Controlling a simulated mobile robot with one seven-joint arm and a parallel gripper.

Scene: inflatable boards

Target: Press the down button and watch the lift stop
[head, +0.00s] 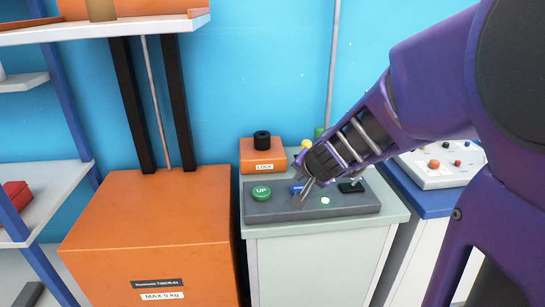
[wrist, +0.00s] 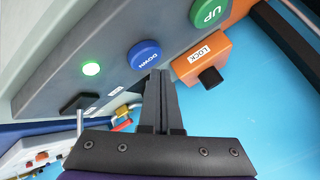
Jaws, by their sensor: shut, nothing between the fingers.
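The blue DOWN button (wrist: 145,55) sits on a grey control panel (head: 345,207); in the head view my gripper partly hides it. The green UP button (head: 261,192) is to its left in the head view. My gripper (wrist: 160,73) is shut and empty, its fingertips close to the DOWN button's edge; I cannot tell whether they touch it. The lift's raised platform (head: 150,29) is at the top left, above an orange base (head: 150,235) with two black uprights. A round lamp (wrist: 91,68) on the panel glows green.
An orange LOCK box (head: 263,155) with a black knob stands behind the panel. A black switch (head: 352,186) is on the panel's right part. A white panel with small knobs (head: 445,163) is farther right. Shelves (head: 50,190) stand at the left.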

